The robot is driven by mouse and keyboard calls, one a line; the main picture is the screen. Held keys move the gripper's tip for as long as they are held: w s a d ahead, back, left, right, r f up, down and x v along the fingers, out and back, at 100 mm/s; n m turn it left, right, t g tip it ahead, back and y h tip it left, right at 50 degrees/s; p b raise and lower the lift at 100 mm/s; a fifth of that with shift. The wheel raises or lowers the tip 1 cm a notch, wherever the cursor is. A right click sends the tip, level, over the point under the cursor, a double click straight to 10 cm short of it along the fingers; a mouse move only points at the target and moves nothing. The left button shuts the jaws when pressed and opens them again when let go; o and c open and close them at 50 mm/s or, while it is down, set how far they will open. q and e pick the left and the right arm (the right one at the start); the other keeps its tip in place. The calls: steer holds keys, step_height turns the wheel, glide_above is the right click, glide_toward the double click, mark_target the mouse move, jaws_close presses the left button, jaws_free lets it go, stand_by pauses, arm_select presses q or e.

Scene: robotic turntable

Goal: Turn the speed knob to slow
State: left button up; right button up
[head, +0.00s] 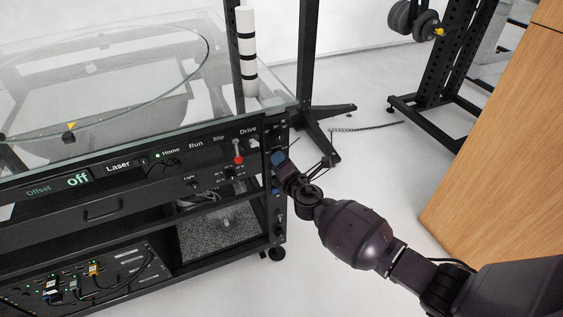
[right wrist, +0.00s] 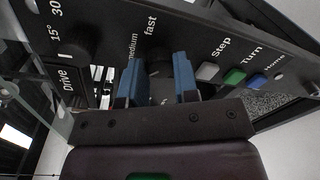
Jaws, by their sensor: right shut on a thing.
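The speed knob (right wrist: 158,68) is a dark round knob on the black side panel, seen in the right wrist view. The labels "medium" and "fast" show above it; the lettering below it is mostly hidden by my gripper. My right gripper (right wrist: 156,75) has two blue fingertips, one on each side of the knob, and is shut on it. The knob's pointer is not clear. In the head view my right gripper (head: 279,162) is at the right end of the turntable console (head: 205,148), and the knob is hidden there. My left gripper is not in view.
Beside the knob are a grey Step button (right wrist: 208,71), a green Turn button (right wrist: 235,76) and a blue Home button (right wrist: 258,80). An angle knob (right wrist: 80,45) is on the other side. A red-tipped drive lever (head: 238,160) is on the front. A wooden cabinet (head: 500,150) stands right.

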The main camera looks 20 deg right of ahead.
steer(key=o, duration=0.9)
arm_select(q)
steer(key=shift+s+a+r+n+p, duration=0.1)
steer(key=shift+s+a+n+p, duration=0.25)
steer(key=shift+p, duration=0.6)
arm_select(e)
steer(key=s, duration=1)
steer(key=shift+s+d+r, duration=0.15)
steer(key=shift+s+r, duration=0.25)
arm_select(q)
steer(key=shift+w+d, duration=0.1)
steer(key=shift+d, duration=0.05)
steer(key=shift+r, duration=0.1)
